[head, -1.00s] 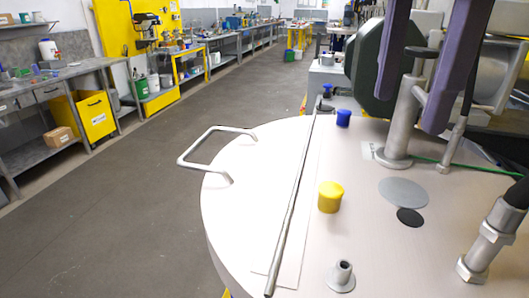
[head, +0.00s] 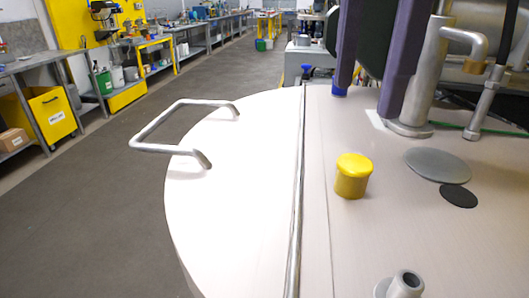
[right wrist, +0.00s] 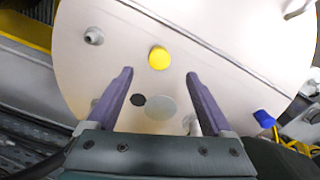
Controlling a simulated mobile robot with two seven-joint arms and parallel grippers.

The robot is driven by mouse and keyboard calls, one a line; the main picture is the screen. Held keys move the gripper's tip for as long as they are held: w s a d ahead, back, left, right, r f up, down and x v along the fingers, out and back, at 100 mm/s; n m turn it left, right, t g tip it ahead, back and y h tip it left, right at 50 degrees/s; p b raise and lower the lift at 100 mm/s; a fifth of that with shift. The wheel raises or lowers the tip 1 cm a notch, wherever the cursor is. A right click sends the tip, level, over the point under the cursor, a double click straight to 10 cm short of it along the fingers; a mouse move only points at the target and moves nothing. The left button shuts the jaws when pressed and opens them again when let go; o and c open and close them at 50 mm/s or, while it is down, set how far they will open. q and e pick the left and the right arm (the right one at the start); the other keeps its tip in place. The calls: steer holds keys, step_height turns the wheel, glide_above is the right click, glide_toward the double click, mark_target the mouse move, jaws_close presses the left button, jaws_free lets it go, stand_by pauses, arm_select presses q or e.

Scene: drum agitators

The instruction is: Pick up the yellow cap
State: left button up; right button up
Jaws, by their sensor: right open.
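The yellow cap (head: 352,176) stands upright on the pale round drum lid (head: 240,220). In the right wrist view the yellow cap (right wrist: 158,58) lies just beyond the fingertips, centred between their lines. My right gripper (head: 367,98) is open, its two purple fingers pointing down above the lid, behind the cap in the head view. The right gripper (right wrist: 158,75) also shows open and empty in the right wrist view. My left gripper is in neither view.
A blue cap (head: 339,90) sits near the back of the lid, partly hidden by a finger. A metal pipe fitting (head: 412,118) rises right of the gripper. A short spout (head: 405,285) stands in front. A bent handle (head: 160,125) juts out at the left edge.

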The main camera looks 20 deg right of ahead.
mark_target(355, 161)
step_height(355, 161, down, 5)
steer(key=shift+f+p, duration=0.2)
steer(key=shift+p, duration=0.55)
steer(key=f, duration=0.1)
steer(key=f+p, duration=0.1)
steer(key=f, duration=0.1)
steer(key=f+p, duration=0.1)
steer(key=shift+s+d+f, duration=0.1)
steer(key=shift+d+f, duration=0.2)
steer(key=shift+f, duration=0.3)
jaws_close()
steer(key=shift+r, duration=0.15)
